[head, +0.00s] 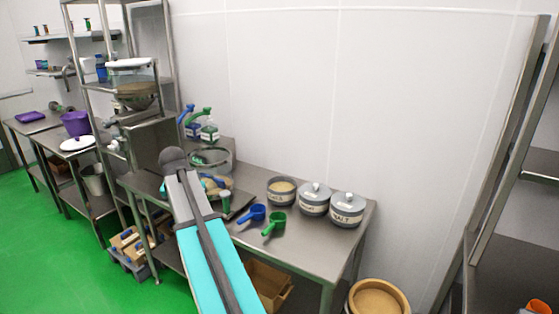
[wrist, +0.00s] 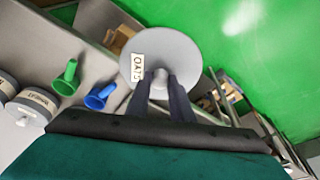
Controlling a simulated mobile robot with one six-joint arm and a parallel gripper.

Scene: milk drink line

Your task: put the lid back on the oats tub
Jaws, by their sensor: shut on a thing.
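The grey round lid with a white OATS label (wrist: 188,48) fills the upper middle of the wrist view. My gripper (wrist: 161,84) is shut on the lid's small knob and holds the lid in front of the fingers. In the head view an open tub (head: 281,186) with pale tan contents stands on the steel table, left of two lidded tubs. Its label is too small to read surely. My arm hides the gripper and the lid in the head view. I cannot make out the open tub in the wrist view.
Two lidded grey tubs (head: 314,198) (head: 347,209) stand right of the open tub. A blue scoop (head: 252,213) and a green scoop (head: 274,224) lie in front. A large clear bowl (head: 226,160) stands behind my arm. The table's right front part is bare.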

